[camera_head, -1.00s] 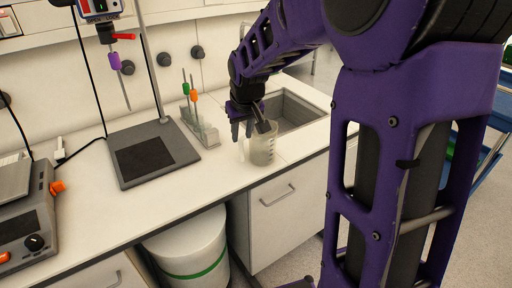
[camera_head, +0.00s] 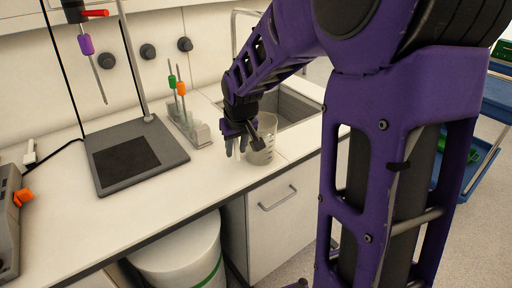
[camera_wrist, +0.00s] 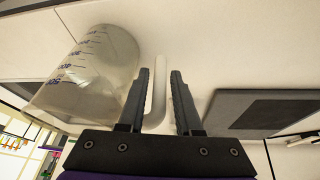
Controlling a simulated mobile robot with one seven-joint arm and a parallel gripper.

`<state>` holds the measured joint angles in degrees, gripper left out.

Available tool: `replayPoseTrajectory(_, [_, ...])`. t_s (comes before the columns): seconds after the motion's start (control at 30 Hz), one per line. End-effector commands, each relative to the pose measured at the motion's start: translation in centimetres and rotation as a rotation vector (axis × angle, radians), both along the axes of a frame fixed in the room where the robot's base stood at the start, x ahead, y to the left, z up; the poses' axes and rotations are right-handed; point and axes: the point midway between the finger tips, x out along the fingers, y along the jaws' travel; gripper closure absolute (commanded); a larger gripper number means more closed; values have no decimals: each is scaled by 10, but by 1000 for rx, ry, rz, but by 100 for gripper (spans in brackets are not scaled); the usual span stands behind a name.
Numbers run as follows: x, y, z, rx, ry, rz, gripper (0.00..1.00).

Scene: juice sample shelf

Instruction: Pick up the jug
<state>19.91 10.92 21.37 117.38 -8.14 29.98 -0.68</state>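The jug (camera_head: 262,152) is a clear, see-through measuring jug standing on the white counter, in front of the sink. In the wrist view the jug (camera_wrist: 92,75) fills the left side, with blue scale marks on its wall. Its pale handle (camera_wrist: 159,85) lies between the two fingers of my gripper (camera_wrist: 160,85). The fingers are apart, with a gap showing on the right side of the handle; contact on the left side is hard to tell. In the head view my gripper (camera_head: 236,145) is low at the left side of the jug and partly covers it.
A dark stand base (camera_head: 130,155) lies on the counter to the left, with a clear rack (camera_head: 190,128) of tools with green and orange parts behind. The sink (camera_head: 285,108) is behind the jug. Clear counter (camera_head: 205,178) lies left of the gripper.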

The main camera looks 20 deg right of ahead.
Motion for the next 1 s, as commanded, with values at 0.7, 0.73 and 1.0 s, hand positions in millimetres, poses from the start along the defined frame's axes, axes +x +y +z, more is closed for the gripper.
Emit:
replayPoseTrajectory(0.7, [0,0,1,0,0,0,100])
replayPoseTrajectory(0.73, [0,0,1,0,0,0,100])
replayPoseTrajectory(1.0, [0,0,1,0,0,0,100])
